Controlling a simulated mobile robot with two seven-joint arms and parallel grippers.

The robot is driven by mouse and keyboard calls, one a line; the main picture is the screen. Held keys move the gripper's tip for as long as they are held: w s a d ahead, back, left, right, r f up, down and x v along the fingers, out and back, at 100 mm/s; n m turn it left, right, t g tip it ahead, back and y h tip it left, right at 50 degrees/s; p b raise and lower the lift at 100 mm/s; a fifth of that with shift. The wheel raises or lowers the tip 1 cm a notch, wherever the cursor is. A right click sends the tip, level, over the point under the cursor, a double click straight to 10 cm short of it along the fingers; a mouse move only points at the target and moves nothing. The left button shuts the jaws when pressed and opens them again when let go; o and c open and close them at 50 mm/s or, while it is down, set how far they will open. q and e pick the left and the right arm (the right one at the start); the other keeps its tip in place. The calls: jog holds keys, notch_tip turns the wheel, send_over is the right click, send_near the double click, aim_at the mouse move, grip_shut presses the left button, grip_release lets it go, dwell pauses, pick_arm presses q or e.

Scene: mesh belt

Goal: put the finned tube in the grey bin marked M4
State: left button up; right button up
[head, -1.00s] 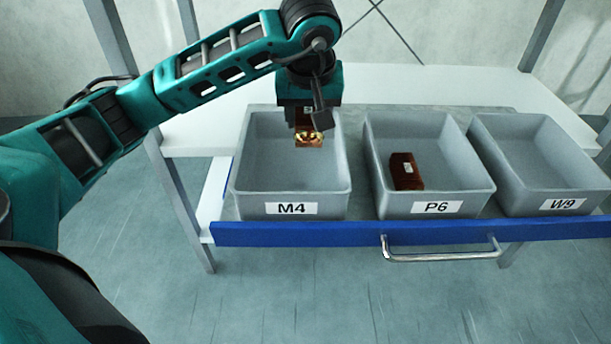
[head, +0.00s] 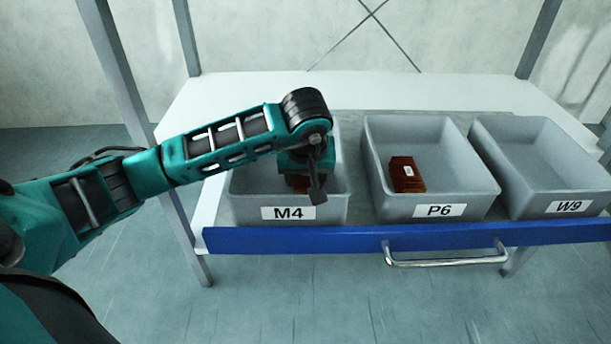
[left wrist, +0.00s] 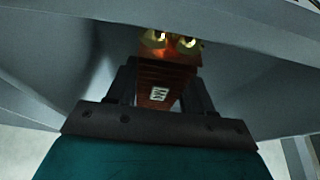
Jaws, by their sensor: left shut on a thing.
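The grey bin marked M4 (head: 245,209) stands at the left of a row of bins. My left gripper (head: 302,186) is down inside it, near its right side. In the left wrist view my left gripper (left wrist: 163,75) is shut on the finned tube (left wrist: 162,78), a copper-brown finned block with a white label and shiny brass-coloured ends. In the head view the arm and gripper hide most of the tube. Grey bin walls surround it in the wrist view. I cannot tell whether it touches the bin floor. My right gripper is not in view.
Bin P6 (head: 393,207), holding a brown block (head: 406,175), stands to the right of M4. Bin W9 (head: 520,209) beyond it looks empty. A blue front edge (head: 300,240) with a metal handle (head: 445,258) runs below the bins. White shelf lies behind.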

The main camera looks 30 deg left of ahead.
pick_arm(q)
jog(key=shift+f, duration=0.1)
jog(key=o, duration=1.3)
jog(key=shift+r, duration=0.45)
jog(key=p+v, duration=0.2)
jog(key=v, duration=0.8)
jog(key=shift+s+d+r+p, duration=0.1)
jog(key=shift+r+p, duration=0.2)
jog(key=shift+p, duration=0.1)
jog(key=shift+s+d+r, duration=0.1)
jog(key=shift+s+r, duration=0.1)
jog(key=shift+r, duration=0.15)
